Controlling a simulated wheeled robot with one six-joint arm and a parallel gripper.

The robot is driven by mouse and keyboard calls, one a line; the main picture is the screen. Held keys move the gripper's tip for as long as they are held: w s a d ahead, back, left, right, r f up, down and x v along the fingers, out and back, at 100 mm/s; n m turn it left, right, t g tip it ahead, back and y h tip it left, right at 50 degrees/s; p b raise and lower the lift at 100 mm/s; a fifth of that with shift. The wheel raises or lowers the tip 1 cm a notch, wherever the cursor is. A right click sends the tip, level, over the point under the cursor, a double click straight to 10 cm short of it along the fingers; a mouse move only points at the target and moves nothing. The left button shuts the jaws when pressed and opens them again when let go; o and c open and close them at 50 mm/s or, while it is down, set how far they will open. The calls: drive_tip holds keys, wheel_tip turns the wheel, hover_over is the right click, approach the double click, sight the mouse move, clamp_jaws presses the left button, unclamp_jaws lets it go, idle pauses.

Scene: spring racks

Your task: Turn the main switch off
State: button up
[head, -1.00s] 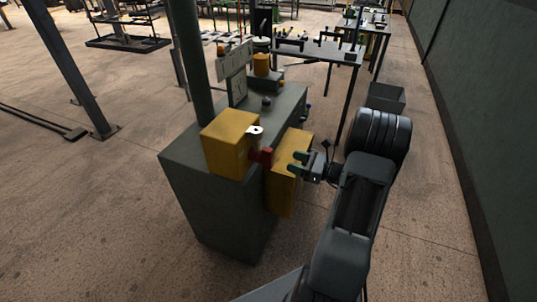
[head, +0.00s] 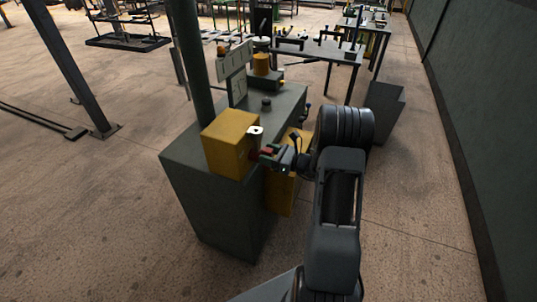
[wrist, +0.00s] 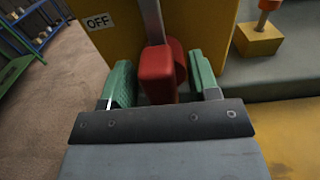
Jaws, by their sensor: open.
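The main switch's red handle (wrist: 157,72) shows in the wrist view, on a grey lever in front of a yellow box (wrist: 118,45). An OFF label (wrist: 99,22) is on the box, to the left of the lever. My gripper (wrist: 160,82) is open, with one green finger on each side of the red handle. In the head view my gripper (head: 268,154) is at the right side of the yellow box (head: 229,143), partly hiding the handle.
The box stands on a dark green cabinet (head: 212,205). A second yellow box (head: 280,190) is at the cabinet's right side, below my gripper. A small yellow block with an orange post (wrist: 260,38) is right of the handle.

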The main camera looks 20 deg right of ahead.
drive_tip(key=shift+c, duration=0.3)
clamp_jaws()
